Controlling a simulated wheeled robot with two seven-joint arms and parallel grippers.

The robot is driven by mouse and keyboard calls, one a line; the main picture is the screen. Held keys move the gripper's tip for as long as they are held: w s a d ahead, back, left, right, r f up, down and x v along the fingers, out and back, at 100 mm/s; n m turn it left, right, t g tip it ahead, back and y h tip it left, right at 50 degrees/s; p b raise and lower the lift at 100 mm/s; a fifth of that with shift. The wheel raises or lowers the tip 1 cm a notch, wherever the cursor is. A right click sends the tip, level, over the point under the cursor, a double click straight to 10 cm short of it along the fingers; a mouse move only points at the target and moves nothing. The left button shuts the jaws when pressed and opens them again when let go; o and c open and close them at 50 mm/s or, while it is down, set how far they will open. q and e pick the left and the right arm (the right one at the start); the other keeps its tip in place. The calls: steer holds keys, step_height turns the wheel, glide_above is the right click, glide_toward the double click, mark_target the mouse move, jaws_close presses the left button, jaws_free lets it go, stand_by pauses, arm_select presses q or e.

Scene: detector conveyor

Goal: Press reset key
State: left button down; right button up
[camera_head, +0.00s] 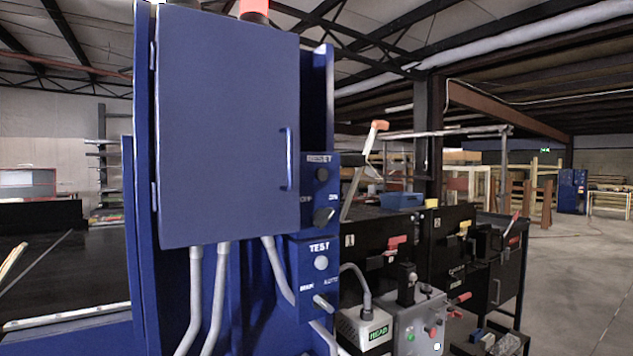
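A blue control column stands to the right of a closed blue cabinet (228,130). Its upper panel carries a RESET label with a dark round reset key (322,174) under it, and a dark selector knob (323,216) lower down. The panel below is marked TEST and has a pale round button (320,262) and a small pale lever (322,302). Neither of my grippers is in view. Nothing covers the reset key.
The cabinet door has a vertical handle (289,160). Grey conduits (221,298) run below it. To the right are a grey control box (418,322) with coloured buttons, a box marked HEAD (365,330) and black cabinets (455,240). Open floor (585,275) lies at far right.

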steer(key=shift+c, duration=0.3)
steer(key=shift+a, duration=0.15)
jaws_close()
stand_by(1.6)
